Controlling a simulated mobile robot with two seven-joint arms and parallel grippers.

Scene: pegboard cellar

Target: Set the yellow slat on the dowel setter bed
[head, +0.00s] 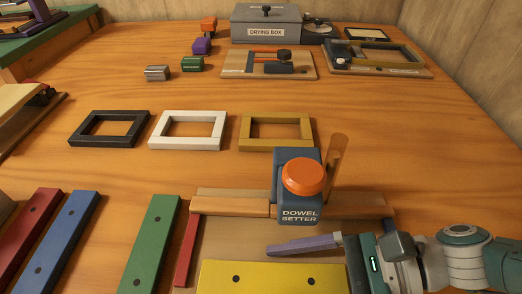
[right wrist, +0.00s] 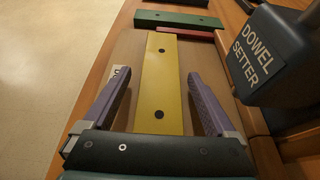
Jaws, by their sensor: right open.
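The yellow slat (head: 271,279), with dark holes, lies flat on the tan bed (head: 232,238) of the blue dowel setter (head: 300,215). A clear gap separates it from the wooden rear fence (head: 230,204); its left end is close to the red end strip (head: 186,250). In the right wrist view my right gripper (right wrist: 158,76) is open, its purple fingers on either side of the yellow slat (right wrist: 160,85), with space between each finger and the slat. In the head view one purple finger shows; the other is outside the picture. My left gripper is not in view.
Green (head: 154,240), blue (head: 60,245) and red (head: 30,232) slats lie left of the bed. Black, white (head: 187,145) and ochre frames lie behind. The setter's orange knob (head: 303,176) overhangs the rear fence. A grey drying box (head: 266,24) stands at the back.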

